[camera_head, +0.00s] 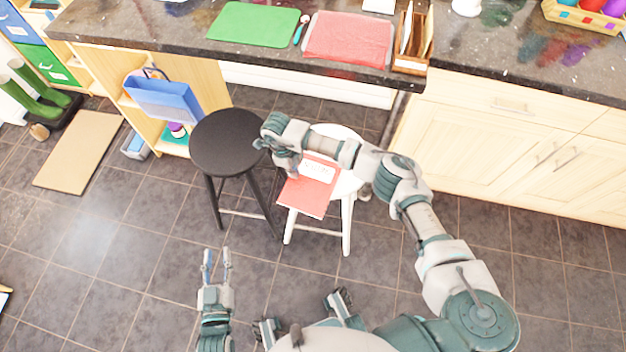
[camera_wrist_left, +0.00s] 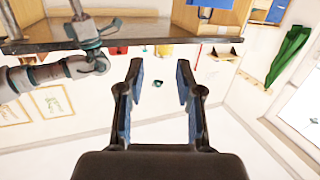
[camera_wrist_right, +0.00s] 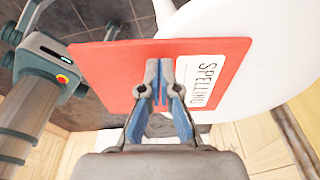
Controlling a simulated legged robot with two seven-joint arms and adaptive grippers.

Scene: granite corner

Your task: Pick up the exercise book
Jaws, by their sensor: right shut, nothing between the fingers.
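The exercise book is a thin red book (camera_head: 304,198) with a white label, lying on the white stool (camera_head: 347,186) and sticking out past the seat's edge. In the right wrist view the red cover (camera_wrist_right: 110,75) shows the word SPELLING on its label. My right gripper (camera_wrist_right: 159,85) is shut and empty, its fingertips in front of the cover; I cannot tell whether they touch it. In the head view my right arm covers part of the book and stool. My left gripper (camera_head: 217,256) is open and empty, low at the left, away from the book.
A black stool (camera_head: 228,140) stands close to the left of the white stool. The dark counter (camera_head: 340,72) behind holds a green mat (camera_head: 253,24), a red mat (camera_head: 348,38) and a wooden holder (camera_head: 413,45). The tiled floor in front is mostly clear.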

